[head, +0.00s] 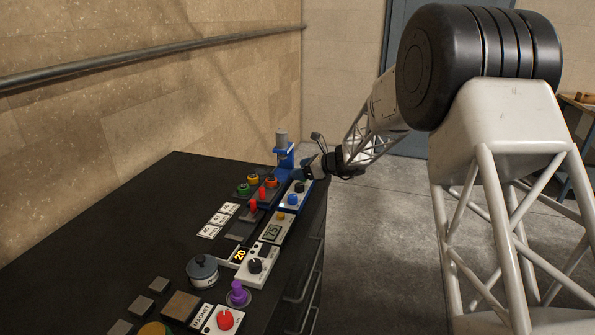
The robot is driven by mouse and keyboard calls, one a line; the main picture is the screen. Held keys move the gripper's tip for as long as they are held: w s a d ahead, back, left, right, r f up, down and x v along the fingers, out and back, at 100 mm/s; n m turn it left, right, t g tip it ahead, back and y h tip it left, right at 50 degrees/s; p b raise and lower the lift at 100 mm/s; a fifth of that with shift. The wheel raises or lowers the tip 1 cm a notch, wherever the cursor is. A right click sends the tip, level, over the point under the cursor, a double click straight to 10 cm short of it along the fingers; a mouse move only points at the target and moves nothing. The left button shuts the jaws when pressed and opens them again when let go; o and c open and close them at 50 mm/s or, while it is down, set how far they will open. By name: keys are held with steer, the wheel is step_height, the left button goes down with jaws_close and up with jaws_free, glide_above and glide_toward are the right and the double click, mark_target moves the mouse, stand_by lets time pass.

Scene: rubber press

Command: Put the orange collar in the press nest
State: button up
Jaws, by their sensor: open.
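The orange collar (271,182) is a small ring at the far end of the black bench, beside a yellow one and a green one. The blue press (284,155) stands just behind it, with a grey cylinder on top. The press nest is too small to make out, partly behind the other parts. My gripper (312,168) is at the far right edge of the bench, close to the right side of the press and right of the orange collar. It is open and appears empty; its fingertips are small and dark.
A yellow ring (253,179) and a green ring (243,189) sit left of the collar. A blue-and-white control box (296,193) lies below my gripper. The left bench is clear.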

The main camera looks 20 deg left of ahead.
stand_by(0.8)
steer(key=s+d+r+n+h, duration=0.3)
steer(key=s+d+r+n, duration=0.3)
steer(key=s+d, duration=0.6)
steer(key=s+d+r+n+h, duration=0.2)
steer(key=s+d+r+n, duration=0.2)
steer(key=s+d+r, duration=0.55)
steer(key=s+d+f+n+h, duration=0.1)
steer(key=s+d+n+h, duration=0.2)
steer(key=s+d, duration=0.5)
steer(key=s+d+f+n+h, duration=0.1)
steer(key=s+d+n+h, duration=0.1)
steer(key=s+d, duration=0.6)
steer(key=s+d+f+n+t+h, duration=0.1)
steer(key=s+d, duration=0.7)
steer(key=s, duration=1)
steer(key=f+n+h, duration=0.1)
steer(key=n+h, duration=0.1)
steer(key=n, duration=0.1)
steer(key=shift+d+h, duration=0.3)
steer(key=shift+d, duration=0.1)
